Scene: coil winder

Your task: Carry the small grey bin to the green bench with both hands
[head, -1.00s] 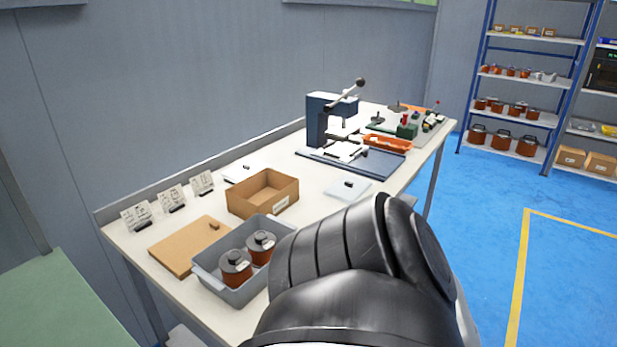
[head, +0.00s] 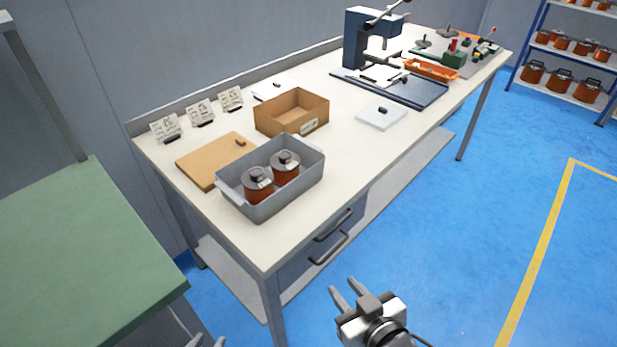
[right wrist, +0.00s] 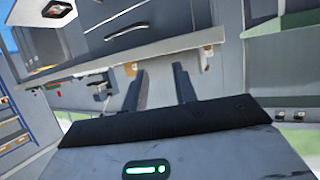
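The small grey bin (head: 280,206) stands on the near left part of the white workbench, with two copper-coloured coils with grey tops inside. The green bench (head: 80,245) fills the lower left of the head view; its visible top is bare. My left gripper (head: 200,330) shows only its fingertips at the bottom edge, beside the green bench; they look apart and empty. My right gripper (head: 349,291) is open and empty, below and in front of the workbench. Its two spread fingers also show in the right wrist view (right wrist: 160,88). Neither gripper touches the bin.
The white workbench (head: 340,150) also holds a cardboard box (head: 291,115), a brown board (head: 215,160), small cards, a blue press (head: 358,40) and an orange tray (head: 432,69). Drawer handles (head: 330,247) stick out in front. Blue floor (head: 440,220) is clear at the right.

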